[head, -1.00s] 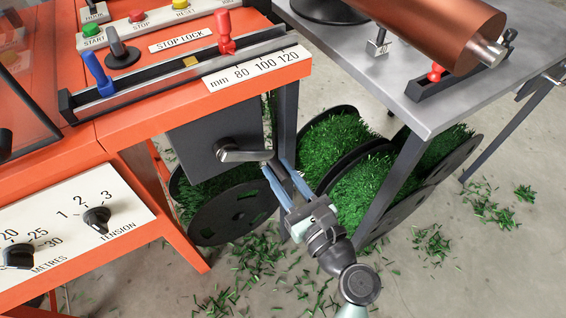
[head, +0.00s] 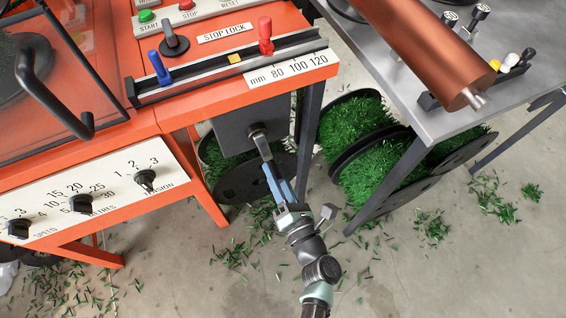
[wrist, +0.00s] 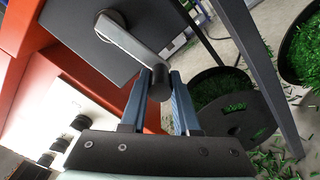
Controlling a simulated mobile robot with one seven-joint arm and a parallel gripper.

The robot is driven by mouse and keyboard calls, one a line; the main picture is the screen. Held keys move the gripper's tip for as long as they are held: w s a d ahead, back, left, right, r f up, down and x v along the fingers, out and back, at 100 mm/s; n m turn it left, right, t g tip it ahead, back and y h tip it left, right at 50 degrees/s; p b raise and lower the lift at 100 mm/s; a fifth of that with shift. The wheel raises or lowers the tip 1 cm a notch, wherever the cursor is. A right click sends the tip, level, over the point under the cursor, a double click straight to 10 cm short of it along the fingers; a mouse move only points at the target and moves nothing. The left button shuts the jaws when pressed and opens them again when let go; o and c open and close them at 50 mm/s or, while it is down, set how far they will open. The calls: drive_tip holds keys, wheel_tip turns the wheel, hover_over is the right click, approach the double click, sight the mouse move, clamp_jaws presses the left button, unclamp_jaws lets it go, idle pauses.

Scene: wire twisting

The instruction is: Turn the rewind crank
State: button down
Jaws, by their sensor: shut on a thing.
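The rewind crank is a grey metal lever on a dark grey box (head: 228,131) under the orange machine's right end. In the head view its arm (head: 263,146) points downward and slightly right from its hub. My gripper (head: 270,170) reaches it from below with blue-grey fingers. In the wrist view the crank arm (wrist: 132,44) slants down right to a dark handle (wrist: 159,88). The handle sits between the two fingers of my gripper (wrist: 160,82), which are shut on it. The fingers partly hide the handle in the head view.
Reels of green bristle (head: 352,122) stand on the floor right of the crank. A grey table leg (head: 385,185) and a dark machine leg (head: 308,140) stand nearby. Green clippings litter the floor. A copper roller (head: 430,50) lies over the grey table (head: 400,75).

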drive_tip(key=shift+s+a+m+p, duration=0.2)
drive_tip(key=shift+a+m+p, duration=0.3)
drive_tip(key=shift+m, duration=0.3)
drive_tip(key=shift+f, duration=0.1)
drive_tip(key=c, duration=0.7)
unclamp_jaws()
drive_tip(key=shift+o, duration=0.2)
drive_tip(key=p+v, duration=0.2)
drive_tip(key=v, duration=1.1)
drive_tip(key=shift+p, duration=0.3)
